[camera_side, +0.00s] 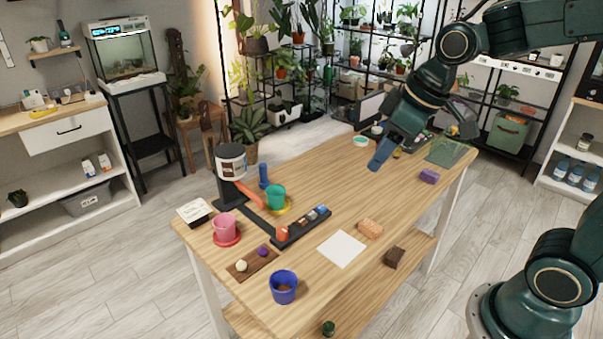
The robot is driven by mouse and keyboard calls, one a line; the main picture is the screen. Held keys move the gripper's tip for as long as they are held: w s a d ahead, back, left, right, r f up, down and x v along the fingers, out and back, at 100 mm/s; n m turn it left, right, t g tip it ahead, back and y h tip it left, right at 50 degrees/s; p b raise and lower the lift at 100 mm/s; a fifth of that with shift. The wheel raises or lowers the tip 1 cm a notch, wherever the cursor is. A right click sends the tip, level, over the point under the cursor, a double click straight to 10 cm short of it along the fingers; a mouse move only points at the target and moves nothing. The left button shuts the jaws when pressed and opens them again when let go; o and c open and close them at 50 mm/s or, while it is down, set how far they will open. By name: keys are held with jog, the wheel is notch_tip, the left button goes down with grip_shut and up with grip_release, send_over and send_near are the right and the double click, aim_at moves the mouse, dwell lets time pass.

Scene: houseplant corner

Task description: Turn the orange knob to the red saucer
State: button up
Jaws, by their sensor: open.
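The orange knob (282,234) sits at the near-left end of a dark strip (295,231) on the wooden table. Which way it points is too small to tell. The red saucer (227,241) lies left of the knob, with a pink pot (224,227) on it. A yellow saucer (287,208) lies behind the knob under a green pot (275,196). An orange-red arm (249,193) slants down and right from beneath a white canister (231,161) toward the green pot's side. My gripper (377,162) is open, above the table's far half, well right of the knob and touching nothing visible.
Several small pieces sit along the strip right of the knob. A blue upright cylinder (263,175) stands behind the green pot. A blue pot (283,287), white sheet (341,249), orange sponge-like block (370,228) and purple block (429,175) lie around.

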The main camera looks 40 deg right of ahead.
jog(key=w+f+n+y, duration=0.1)
jog(key=w+f+n, duration=0.2)
jog(key=w+f, duration=0.55)
jog(key=n+g+y, duration=0.1)
jog(key=n, duration=0.1)
send_over(283, 229)
jog(key=s+d, duration=0.4)
notch_tip(283, 229, down, 8)
jog(key=shift+f, duration=0.15)
jog(key=shift+s+x, duration=0.2)
jog(key=shift+x, duration=6.6)
jog(key=shift+a, duration=0.15)
jog(key=c, duration=1)
